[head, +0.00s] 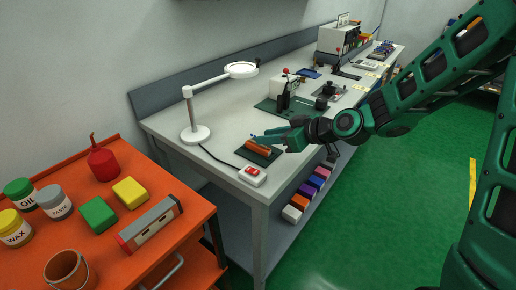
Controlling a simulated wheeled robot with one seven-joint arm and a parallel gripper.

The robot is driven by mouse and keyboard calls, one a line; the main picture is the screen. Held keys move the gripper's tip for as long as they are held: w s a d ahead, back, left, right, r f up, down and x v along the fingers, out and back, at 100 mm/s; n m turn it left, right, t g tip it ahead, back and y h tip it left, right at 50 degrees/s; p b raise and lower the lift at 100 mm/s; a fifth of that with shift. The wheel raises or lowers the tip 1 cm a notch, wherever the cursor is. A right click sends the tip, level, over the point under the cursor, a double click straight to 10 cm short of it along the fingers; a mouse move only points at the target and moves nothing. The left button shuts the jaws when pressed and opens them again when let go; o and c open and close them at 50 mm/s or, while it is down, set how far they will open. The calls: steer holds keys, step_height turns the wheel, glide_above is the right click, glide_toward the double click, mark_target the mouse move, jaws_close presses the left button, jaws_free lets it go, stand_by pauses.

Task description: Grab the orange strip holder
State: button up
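The orange strip holder (258,147) is a small long orange piece lying on a dark mat near the front corner of the grey workbench. My green gripper (263,138) reaches in from the right, just above and behind the holder in the head view. A small blue bit shows at the fingertips. The fingers are too small here to tell whether they are open or shut, or whether they touch the holder.
A white magnifier lamp (196,134) stands left of the holder. A white box with a red switch (252,175) sits in front, its black cable running to the left. An orange cart (180,240) with jars and blocks stands at the lower left. Tools and machines fill the bench behind.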

steer(key=shift+x, duration=2.3)
steer(key=shift+s, duration=0.1)
jaws_close()
